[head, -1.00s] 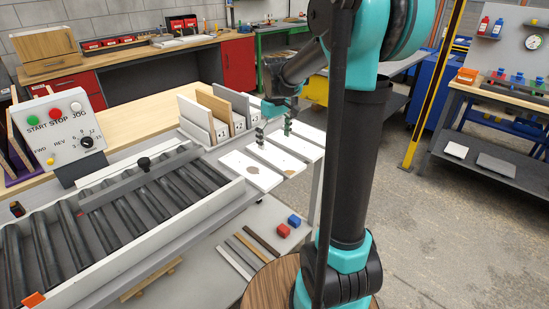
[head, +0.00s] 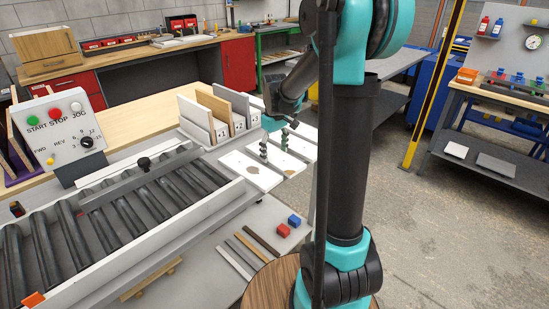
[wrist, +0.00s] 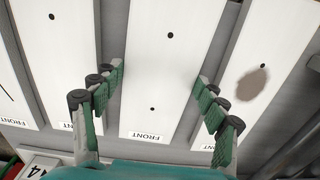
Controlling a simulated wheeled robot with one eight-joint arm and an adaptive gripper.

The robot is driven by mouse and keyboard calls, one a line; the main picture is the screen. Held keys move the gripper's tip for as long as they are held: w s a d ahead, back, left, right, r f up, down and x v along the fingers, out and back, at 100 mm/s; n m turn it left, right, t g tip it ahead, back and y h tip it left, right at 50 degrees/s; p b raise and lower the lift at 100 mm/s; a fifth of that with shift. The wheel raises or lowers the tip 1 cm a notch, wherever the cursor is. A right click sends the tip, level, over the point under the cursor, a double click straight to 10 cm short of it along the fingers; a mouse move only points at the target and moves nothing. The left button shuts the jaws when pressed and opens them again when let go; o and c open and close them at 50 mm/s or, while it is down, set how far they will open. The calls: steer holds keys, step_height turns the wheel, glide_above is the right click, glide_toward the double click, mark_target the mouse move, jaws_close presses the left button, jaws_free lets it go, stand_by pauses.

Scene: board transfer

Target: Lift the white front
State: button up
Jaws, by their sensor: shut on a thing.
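The white front (wrist: 165,60) is a long pale panel with small dark holes and a FRONT label at its near end, in the middle of the wrist view. My gripper (wrist: 163,75) has one green-padded finger at each long side of it and is shut on it. In the head view my gripper (head: 273,153) is low over the row of white panels, with the held front (head: 279,161) between its fingers. I cannot tell whether it is clear of its support.
A similar panel with a brown stain (wrist: 277,50) lies close on the right in the wrist view, and another white panel (wrist: 45,65) lies on the left. A rack of upright boards (head: 211,117) and a roller conveyor (head: 125,205) stand left of the gripper in the head view.

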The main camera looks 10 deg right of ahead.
steer(key=c, duration=0.4)
steer(key=shift+c, duration=0.2)
